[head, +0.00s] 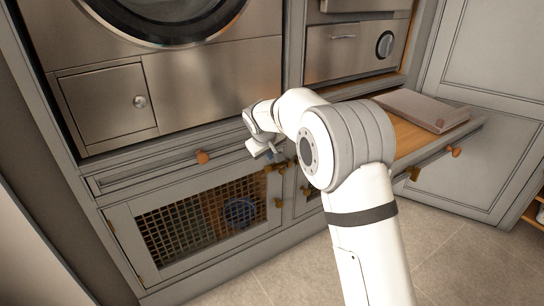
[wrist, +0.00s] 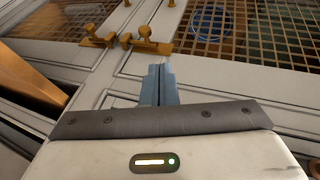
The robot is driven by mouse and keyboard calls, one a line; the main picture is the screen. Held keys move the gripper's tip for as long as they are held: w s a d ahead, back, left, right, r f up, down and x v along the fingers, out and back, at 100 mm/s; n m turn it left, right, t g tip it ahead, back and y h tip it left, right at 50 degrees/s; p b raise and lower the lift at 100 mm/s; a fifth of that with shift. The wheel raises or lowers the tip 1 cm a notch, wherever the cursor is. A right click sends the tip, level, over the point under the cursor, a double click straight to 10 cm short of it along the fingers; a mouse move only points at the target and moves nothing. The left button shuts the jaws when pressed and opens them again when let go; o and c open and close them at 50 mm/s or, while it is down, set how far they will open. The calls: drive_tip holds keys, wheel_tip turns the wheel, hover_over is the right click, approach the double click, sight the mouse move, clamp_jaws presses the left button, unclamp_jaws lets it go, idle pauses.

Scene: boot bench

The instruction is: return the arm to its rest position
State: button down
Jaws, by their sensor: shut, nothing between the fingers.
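My gripper (wrist: 159,73) shows in the wrist view with its two blue-grey fingers pressed together and nothing between them. It points at the cabinet front, below brass latches (wrist: 147,41) on the door frames. In the head view my gripper (head: 274,153) is small and partly hidden by my white arm, in front of the cabinet near the right end of the closed drawer. The arm reaches up from the bottom right of the head view.
An open drawer (head: 478,126) juts out at right with a flat brownish object (head: 422,109) on it. A mesh-fronted door (head: 188,229) with a blue round thing (head: 240,212) behind it is at lower left. Tiled floor (head: 300,285) lies in front.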

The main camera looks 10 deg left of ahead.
drive_tip(key=shift+r, duration=0.1)
drive_tip(key=s+d+r+m+g+p, duration=0.1)
drive_tip(key=s+d+r+m+p, duration=0.1)
drive_tip(key=s+d+r+p, duration=0.65)
drive_tip(key=s+d+r+m+p, duration=0.2)
drive_tip(key=s+d+r+p, duration=0.3)
drive_tip(key=d+r, duration=0.6)
drive_tip(key=s+d+r+m+p, duration=0.1)
drive_tip(key=s+r+p, duration=0.3)
drive_tip(key=s, duration=0.4)
drive_tip(key=s+d+r+m+g+p, duration=0.1)
drive_tip(key=s+d+r+p, duration=0.3)
drive_tip(key=s, duration=0.5)
drive_tip(key=s+d+r+m+g+p, duration=0.1)
drive_tip(key=s+d+r+m+p, duration=0.1)
drive_tip(key=s+r+p, duration=0.3)
drive_tip(key=s+d+p, duration=0.1)
drive_tip(key=s, duration=0.2)
drive_tip(key=shift+s+d+r+p, duration=0.15)
drive_tip(key=shift+s+d+p, duration=0.05)
drive_tip(key=shift+s+p, duration=0.2)
